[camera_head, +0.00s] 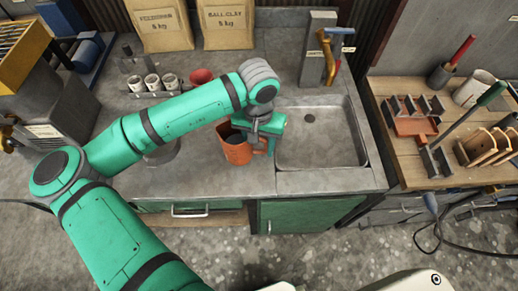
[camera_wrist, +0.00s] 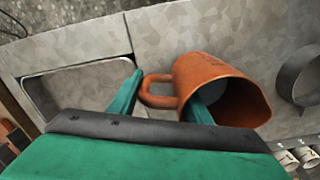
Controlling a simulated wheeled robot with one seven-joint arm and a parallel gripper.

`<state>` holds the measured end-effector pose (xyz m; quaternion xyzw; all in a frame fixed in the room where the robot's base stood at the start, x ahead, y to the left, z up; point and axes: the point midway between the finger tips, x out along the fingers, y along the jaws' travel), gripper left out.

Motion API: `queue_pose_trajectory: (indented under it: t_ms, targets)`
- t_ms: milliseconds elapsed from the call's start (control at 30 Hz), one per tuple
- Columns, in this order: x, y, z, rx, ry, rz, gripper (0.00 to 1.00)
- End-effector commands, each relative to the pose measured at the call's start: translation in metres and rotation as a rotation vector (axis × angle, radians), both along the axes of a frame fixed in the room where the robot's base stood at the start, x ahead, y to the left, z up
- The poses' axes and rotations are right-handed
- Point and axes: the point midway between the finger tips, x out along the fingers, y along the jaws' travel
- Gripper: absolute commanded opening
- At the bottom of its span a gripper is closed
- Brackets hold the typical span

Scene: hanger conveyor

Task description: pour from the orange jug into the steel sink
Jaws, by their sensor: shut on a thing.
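The orange jug (camera_head: 237,152) is at the counter's front, just left of the sink, looking roughly upright with its mouth up. I cannot tell whether its base touches the counter. Something bluish-grey shows inside it. In the wrist view the jug (camera_wrist: 222,85) has its handle between the two fingers of my gripper (camera_wrist: 165,100), which is shut on it. My gripper (camera_head: 268,140) also shows in the head view, at the jug's right side. The steel sink (camera_head: 318,135) is right of the jug and looks empty; its basin also shows in the wrist view (camera_wrist: 80,85).
A brass tap (camera_head: 328,58) stands behind the sink. Several white cups (camera_head: 152,83) and a red cup (camera_head: 201,77) stand behind my arm, with two paper bags (camera_head: 160,25) at the back. A wooden bench (camera_head: 400,160) with tools is to the right.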

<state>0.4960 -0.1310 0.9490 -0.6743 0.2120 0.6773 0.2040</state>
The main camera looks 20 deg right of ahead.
Motion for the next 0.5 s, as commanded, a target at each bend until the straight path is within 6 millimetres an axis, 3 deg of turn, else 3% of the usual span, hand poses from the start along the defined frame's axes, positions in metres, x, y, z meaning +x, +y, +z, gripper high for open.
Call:
queue_pose_trajectory:
  t_ms: [200, 500]
  targets:
    - [0.001, -0.001, -0.026, -0.001, 0.000, -0.002, 0.00]
    - [0.001, -0.001, -0.029, -0.001, -0.001, -0.002, 0.00]
